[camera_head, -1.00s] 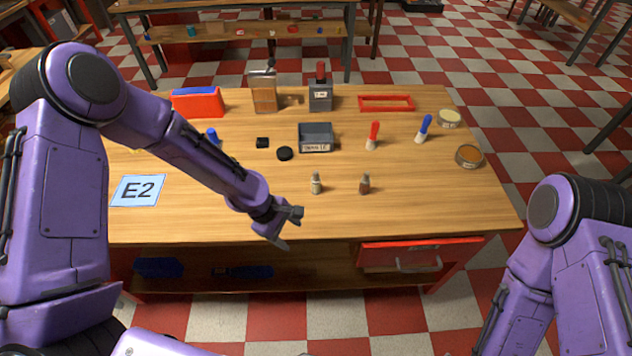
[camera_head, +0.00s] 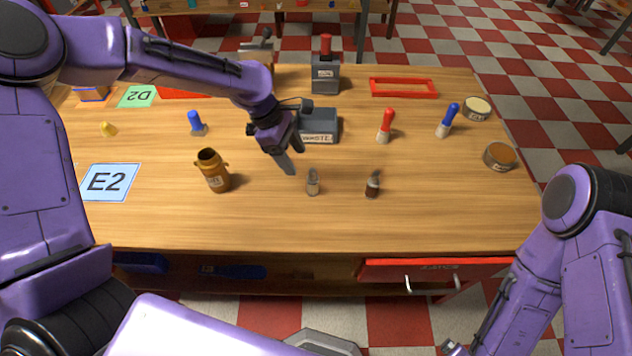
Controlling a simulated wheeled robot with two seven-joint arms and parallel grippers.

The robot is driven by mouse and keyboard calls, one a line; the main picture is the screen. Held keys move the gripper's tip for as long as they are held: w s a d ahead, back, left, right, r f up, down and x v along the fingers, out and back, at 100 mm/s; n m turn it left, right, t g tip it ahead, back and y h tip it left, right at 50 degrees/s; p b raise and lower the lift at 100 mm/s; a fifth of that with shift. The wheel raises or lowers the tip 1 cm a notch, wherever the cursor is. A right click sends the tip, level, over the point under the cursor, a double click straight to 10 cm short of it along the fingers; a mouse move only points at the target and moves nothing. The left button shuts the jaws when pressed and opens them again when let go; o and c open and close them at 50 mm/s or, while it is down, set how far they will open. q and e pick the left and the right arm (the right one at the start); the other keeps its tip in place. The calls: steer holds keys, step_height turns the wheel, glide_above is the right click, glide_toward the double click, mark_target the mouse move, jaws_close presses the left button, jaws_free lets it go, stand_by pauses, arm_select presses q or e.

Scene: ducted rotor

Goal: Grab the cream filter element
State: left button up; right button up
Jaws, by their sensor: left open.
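A small upright cream and grey piece (camera_head: 312,183) stands on the wooden table near its front middle; it may be the cream filter element, but it is too small to be sure. A cream-topped round tin (camera_head: 477,108) stands at the right back. My left gripper (camera_head: 294,157) is open and empty, pointing down just behind and to the left of the small cream piece, apart from it. My right arm is at the lower right; its gripper end (camera_head: 453,347) shows only in part at the bottom edge.
A similar brown piece (camera_head: 373,185) stands to the right of the cream one. A brown jar (camera_head: 214,171) stands to the left. A grey labelled bin (camera_head: 320,126) is behind my left gripper. The table's front strip is clear.

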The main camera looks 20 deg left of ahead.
mark_target(309, 176)
arm_select(q)
steer(key=x, duration=0.5)
steer(key=shift+w+f, duration=0.35)
steer(key=shift+s+d+f+p, duration=0.1)
steer(key=shift+d+f+p, duration=0.1)
steer(key=shift+f+p, duration=0.15)
steer(key=x, duration=0.2)
steer(key=p+x, duration=0.1)
steer(key=x, duration=0.1)
steer(key=shift+d+r, duration=0.15)
steer(key=shift+d, duration=0.2)
steer(key=shift+w+d+f, duration=0.1)
steer(key=shift+w+f, duration=0.1)
steer(key=shift+f, duration=0.1)
steer(key=shift+s, duration=0.1)
steer(key=c, duration=1.1)
